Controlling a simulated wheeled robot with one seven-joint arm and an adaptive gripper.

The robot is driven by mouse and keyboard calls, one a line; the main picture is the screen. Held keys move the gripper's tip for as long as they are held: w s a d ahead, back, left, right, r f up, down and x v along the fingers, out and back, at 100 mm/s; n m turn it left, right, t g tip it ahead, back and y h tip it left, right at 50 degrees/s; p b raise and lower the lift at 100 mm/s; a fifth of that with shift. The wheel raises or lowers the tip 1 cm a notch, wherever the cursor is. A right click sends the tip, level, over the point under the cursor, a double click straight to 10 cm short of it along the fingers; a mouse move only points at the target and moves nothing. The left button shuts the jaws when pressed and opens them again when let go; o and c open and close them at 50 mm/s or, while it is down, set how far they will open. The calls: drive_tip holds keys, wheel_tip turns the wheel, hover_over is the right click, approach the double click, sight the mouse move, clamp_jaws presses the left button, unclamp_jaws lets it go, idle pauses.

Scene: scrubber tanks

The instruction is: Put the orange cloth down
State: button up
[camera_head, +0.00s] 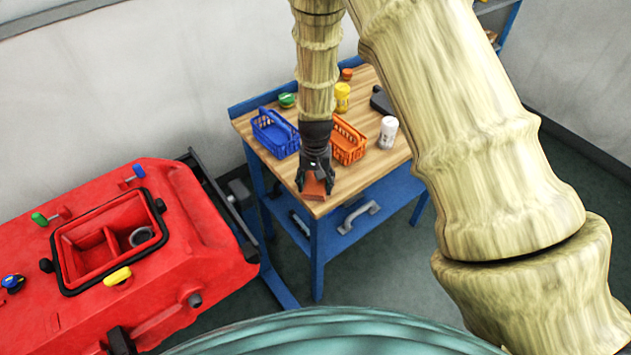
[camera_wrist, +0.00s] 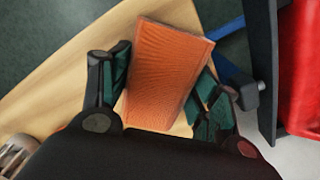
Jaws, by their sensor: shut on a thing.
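The orange cloth (camera_wrist: 165,75) is a flat, ribbed orange block in the wrist view, between the two fingers of my gripper (camera_wrist: 160,95). In the head view, the cloth (camera_head: 314,187) shows below my gripper (camera_head: 315,182), at the near corner of the wooden tabletop (camera_head: 350,184). My gripper is shut on the cloth. The cloth is at or just above the wood; I cannot tell whether it touches. Part of it is hidden by the fingers in the head view.
A blue basket (camera_head: 275,134) and an orange basket (camera_head: 347,142) stand behind my gripper. A white container (camera_head: 388,132), a yellow bottle (camera_head: 342,97) and a green item (camera_head: 287,100) are also on the table. The red scrubber tank (camera_head: 190,230) is at the left. Bare wood lies right of the cloth.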

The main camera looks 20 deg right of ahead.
sight(315, 181)
drive_tip(key=shift+s+f, duration=0.15)
drive_tip(key=shift+f, duration=0.15)
drive_tip(key=o, duration=0.9)
drive_tip(key=shift+o, duration=1.2)
drive_tip(key=shift+f, duration=0.15)
drive_tip(key=shift+r, duration=0.2)
drive_tip(key=shift+w+r, duration=0.25)
drive_tip(key=shift+r, duration=0.2)
wheel_tip(315, 181, up, 12)
drive_tip(key=b, duration=0.3)
drive_tip(key=shift+b, duration=0.3)
drive_tip(key=shift+s+f, duration=0.1)
